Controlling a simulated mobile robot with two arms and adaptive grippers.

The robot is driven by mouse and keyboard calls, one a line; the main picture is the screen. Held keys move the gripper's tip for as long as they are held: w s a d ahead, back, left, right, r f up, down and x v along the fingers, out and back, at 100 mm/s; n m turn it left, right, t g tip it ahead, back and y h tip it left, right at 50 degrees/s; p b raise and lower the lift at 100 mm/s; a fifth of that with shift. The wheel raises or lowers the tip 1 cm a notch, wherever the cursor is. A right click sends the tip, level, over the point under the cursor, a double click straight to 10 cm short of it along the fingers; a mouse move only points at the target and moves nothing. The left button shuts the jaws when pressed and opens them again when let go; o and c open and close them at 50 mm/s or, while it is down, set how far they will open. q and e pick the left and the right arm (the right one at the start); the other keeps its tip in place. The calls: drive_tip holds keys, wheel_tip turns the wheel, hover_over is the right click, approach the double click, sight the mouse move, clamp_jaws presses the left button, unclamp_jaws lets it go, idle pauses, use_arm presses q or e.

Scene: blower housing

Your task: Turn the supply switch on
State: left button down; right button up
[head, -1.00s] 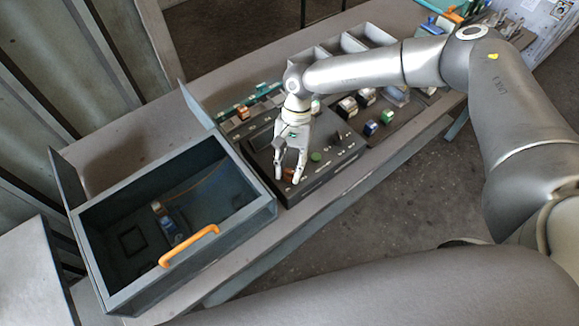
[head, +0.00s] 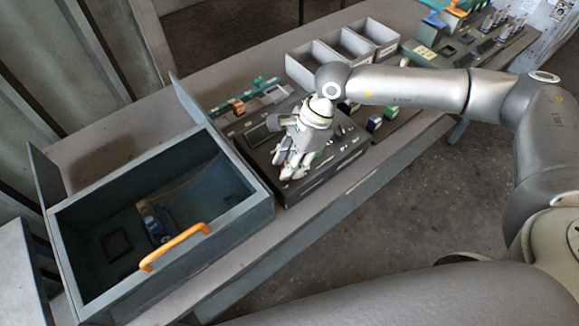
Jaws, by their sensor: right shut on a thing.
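A dark control panel (head: 322,172) sits on the bench, right of the open box. My right gripper (head: 288,172) points down over the panel's front left part. Its fingers are shut around a small control there, which fits the supply switch. The fingers and palm hide that switch, so its position cannot be read. The gripper body also covers the panel's middle. A small dark screen (head: 258,134) shows at the panel's left. My left gripper is not in view.
A grey open box (head: 240,220) with an orange handle (head: 174,247) stands close on the left. Grey bins (head: 318,52) and a rack with a brown block (head: 238,106) lie behind. Coloured blocks (head: 375,123) sit to the right. The floor in front is clear.

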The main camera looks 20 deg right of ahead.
drive_tip(key=m+t+b, duration=0.1)
drive_tip(key=m+b, duration=0.2)
drive_tip(key=shift+f+b, duration=0.2)
drive_tip(key=shift+b, duration=0.15)
drive_tip(key=shift+s+r+m+t+b, duration=0.15)
drive_tip(key=shift+m+t+b, duration=0.15)
drive_tip(key=shift+m+b, duration=0.45)
drive_tip(key=shift+w+r+m+t+b, duration=0.1)
drive_tip(key=shift+m+t+b, duration=0.2)
drive_tip(key=shift+m+b, duration=0.45)
drive_tip(key=o, duration=1)
drive_tip(key=shift+s, duration=0.1)
drive_tip(key=v, duration=1.2)
drive_tip(key=shift+a, duration=0.2)
